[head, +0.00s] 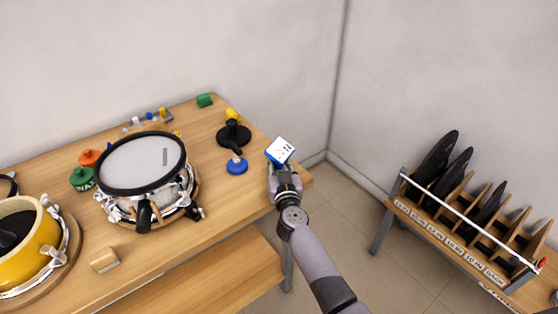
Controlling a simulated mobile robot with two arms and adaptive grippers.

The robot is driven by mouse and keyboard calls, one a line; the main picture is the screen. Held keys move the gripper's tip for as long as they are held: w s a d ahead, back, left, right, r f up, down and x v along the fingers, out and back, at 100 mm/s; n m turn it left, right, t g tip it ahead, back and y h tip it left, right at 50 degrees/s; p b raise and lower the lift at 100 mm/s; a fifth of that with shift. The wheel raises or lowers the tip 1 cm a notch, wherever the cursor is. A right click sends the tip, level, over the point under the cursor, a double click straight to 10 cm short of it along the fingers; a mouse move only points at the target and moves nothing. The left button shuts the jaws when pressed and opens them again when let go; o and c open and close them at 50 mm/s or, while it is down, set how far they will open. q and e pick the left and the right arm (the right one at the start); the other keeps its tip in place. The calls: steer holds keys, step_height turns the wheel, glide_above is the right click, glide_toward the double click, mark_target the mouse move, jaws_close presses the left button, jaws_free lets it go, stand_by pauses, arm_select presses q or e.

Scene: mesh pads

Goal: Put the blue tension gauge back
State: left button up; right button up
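My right gripper (285,180) comes in from the bottom right to the table's right edge. It appears shut on a small boxy thing (280,151) with a white face, dark marks and blue edges, which it holds at its tips. The fingers are small and partly hidden. A round blue disc-like thing (237,167) with a small knob on top stands on the table to the left of this gripper. I cannot tell for certain which of these two is the blue tension gauge. My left gripper is not in view.
A snare drum (140,164) and a yellow drum (30,250) stand on the wooden table (185,250). A black stand (233,136) is behind the blue disc. Green (82,178) and orange (89,158) pots are left. A rack (460,240) with black pads stands at right.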

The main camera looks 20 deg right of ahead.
steer(key=o, duration=0.4)
steer(key=shift+r, duration=0.15)
steer(key=shift+s, duration=0.2)
steer(key=s+a+p, duration=0.2)
steer(key=s, duration=0.9)
steer(key=shift+s, duration=0.25)
